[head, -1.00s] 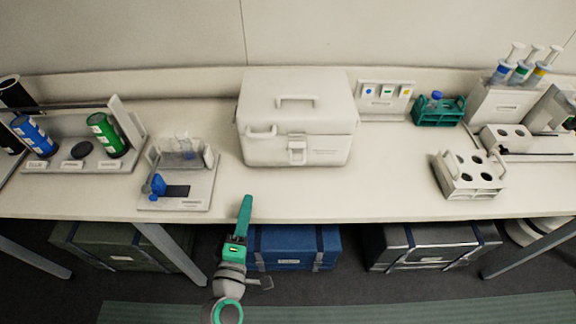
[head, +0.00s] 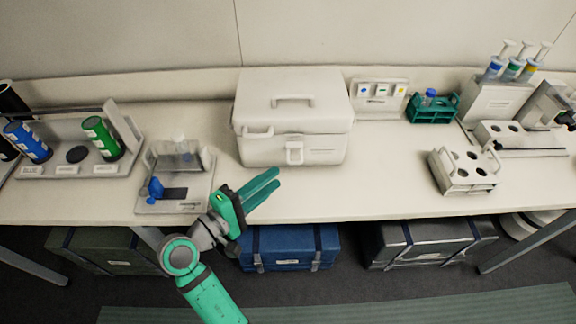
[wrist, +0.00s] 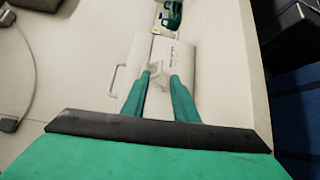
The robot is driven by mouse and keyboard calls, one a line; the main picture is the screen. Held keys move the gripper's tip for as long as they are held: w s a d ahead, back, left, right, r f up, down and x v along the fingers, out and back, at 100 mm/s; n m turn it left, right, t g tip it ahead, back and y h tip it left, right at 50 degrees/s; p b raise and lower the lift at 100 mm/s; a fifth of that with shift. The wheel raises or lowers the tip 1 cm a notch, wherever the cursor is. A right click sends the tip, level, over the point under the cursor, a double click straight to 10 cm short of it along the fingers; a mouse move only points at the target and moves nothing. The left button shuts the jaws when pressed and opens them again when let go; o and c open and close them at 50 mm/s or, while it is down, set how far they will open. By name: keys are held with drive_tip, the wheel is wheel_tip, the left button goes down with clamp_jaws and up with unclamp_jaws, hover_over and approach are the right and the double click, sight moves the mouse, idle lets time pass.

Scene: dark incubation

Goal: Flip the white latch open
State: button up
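A white lidded box (head: 255,150) stands closed on the bench. Its white latch (head: 295,150) is on the front face, right of the middle, and looks flat against the box. My gripper (head: 277,179) is in front of and below the latch, apart from it, its teal fingers pointing right toward the box front. In the wrist view the two fingers (wrist: 162,77) are spread with nothing between them. The box (wrist: 185,62) lies beyond them, and the latch (wrist: 156,72) appears in the gap between the fingertips, partly hidden.
A stand with a blue knob (head: 155,188) is close to my arm at the left. Right of the box are a green tube rack (head: 432,112) and a white holder (head: 465,181). The bench between box and holder is clear. Blue storage box (head: 288,249) sits below.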

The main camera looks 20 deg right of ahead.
drive_tip(key=x, duration=0.7)
drive_tip(key=shift+d, duration=0.2)
drive_tip(key=shift+w, duration=0.1)
